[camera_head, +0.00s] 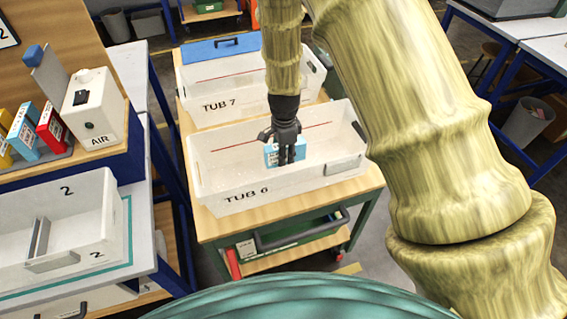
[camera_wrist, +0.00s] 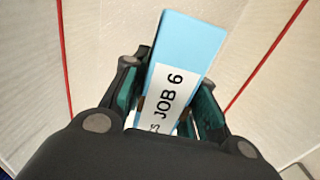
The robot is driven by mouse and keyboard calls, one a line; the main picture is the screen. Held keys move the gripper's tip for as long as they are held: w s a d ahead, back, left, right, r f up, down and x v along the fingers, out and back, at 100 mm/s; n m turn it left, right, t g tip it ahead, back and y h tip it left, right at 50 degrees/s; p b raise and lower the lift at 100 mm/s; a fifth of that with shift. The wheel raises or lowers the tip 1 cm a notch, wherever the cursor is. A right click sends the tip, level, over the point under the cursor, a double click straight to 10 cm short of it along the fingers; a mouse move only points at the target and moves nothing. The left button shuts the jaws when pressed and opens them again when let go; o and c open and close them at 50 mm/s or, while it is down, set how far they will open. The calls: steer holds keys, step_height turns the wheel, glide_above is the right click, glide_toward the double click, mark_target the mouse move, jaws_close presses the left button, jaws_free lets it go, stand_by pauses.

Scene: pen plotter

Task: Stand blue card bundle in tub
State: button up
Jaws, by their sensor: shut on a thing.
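The blue card bundle (camera_wrist: 190,48) has a white label reading "JOB 6" in the wrist view. It also shows in the head view (camera_head: 271,153), partly hidden behind my fingers. My gripper (camera_head: 286,158) is shut on the bundle and points down, within the outline of the white tub marked "TUB 6" (camera_head: 240,197). White tub walls with red lines lie on both sides of the bundle in the wrist view. I cannot tell whether the bundle touches the tub floor. The fingers grip its lower part in the wrist picture.
A white tub marked "TUB 7" (camera_head: 215,106) stands behind on the same wooden-topped cart (camera_head: 360,182). At left, a bench holds a white tub marked "2" (camera_head: 95,205), a white "AIR" box (camera_head: 96,108), and yellow, blue and red bundles (camera_head: 50,130) in a rack.

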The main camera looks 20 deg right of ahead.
mark_target(284, 172)
steer(key=shift+f+p, duration=0.7)
steer(key=shift+f, duration=1.95)
steer(key=shift+f, duration=0.1)
steer(key=o, duration=1.1)
steer(key=shift+r, duration=0.2)
steer(key=shift+r+b, duration=1.75)
steer(key=shift+r, duration=4.15)
